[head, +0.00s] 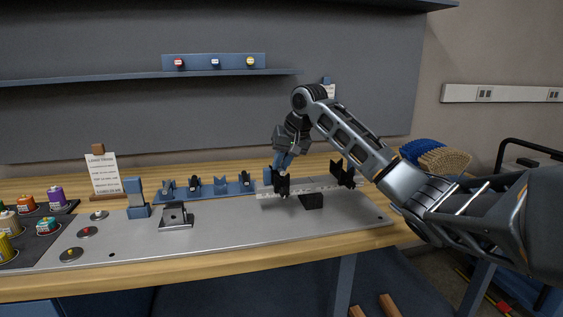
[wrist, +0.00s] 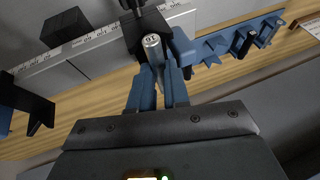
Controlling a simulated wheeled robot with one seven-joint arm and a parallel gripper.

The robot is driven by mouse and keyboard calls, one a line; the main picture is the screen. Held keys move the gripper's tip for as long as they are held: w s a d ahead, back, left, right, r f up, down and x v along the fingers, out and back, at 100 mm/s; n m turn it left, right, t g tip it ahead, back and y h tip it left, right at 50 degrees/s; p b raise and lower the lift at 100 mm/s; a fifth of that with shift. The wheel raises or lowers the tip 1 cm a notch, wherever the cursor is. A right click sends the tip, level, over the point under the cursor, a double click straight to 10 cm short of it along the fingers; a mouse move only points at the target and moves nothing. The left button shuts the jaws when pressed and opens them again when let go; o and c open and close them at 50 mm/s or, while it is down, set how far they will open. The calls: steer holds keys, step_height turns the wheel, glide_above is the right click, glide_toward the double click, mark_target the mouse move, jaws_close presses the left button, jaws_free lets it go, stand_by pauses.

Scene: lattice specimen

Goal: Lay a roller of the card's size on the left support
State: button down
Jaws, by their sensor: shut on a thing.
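My gripper (head: 284,163) is at the left support (head: 282,186), a black block on the ruled rail. In the wrist view its blue fingers (wrist: 158,88) are shut on a metal roller (wrist: 152,44) with a small dark mark on its end, which I cannot read surely. The roller is at the black support (wrist: 146,24); I cannot tell whether it touches. The right support (head: 343,174) stands farther along the rail and looks empty. The white card (head: 102,173) stands at the back left; its small lines are too small to read.
A blue rack (head: 221,187) with notches, some holding dark rollers, lies behind the metal plate (head: 225,237). A black block (head: 312,201) sits before the ruled rail (head: 310,188). A blue post (head: 137,198) and a metal fixture (head: 176,215) stand left. Coloured pots (head: 46,226) are far left.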

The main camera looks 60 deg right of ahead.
steer(key=shift+f, duration=0.45)
stand_by(0.3)
steer(key=c, duration=1)
jaws_free()
steer(key=shift+w+a, duration=0.15)
steer(key=shift+c, duration=0.2)
steer(key=shift+r, duration=0.15)
